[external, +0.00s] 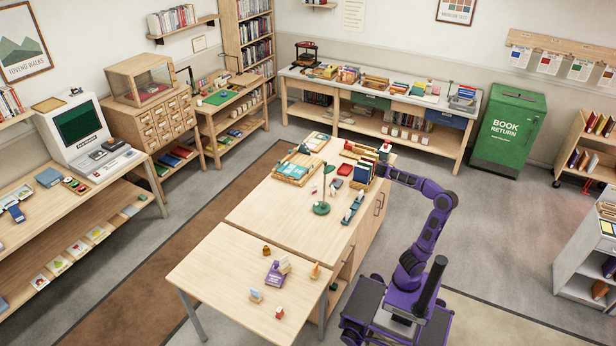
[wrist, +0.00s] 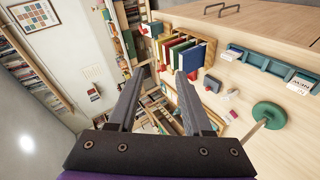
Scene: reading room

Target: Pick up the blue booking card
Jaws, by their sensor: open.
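I cannot single out the blue booking card for certain in either view. Several small cards hang under a wooden wall rail at the upper right of the external view, and the leftmost card (external: 520,57) has a blue part. My gripper (wrist: 161,74) is open, with nothing between its fingers in the wrist view. In the external view my arm reaches to the right edge of the central table (external: 213,273), and its end is beside a rack of upright books (external: 363,170). The same rack (wrist: 186,54) shows just beyond the fingers in the wrist view.
A green desk lamp (external: 321,208) and teal holders (external: 353,207) stand on the central table. Small items sit at its near end. A green book return bin (external: 508,130) stands by the back wall. Grey floor (external: 505,235) is open to the right of my base.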

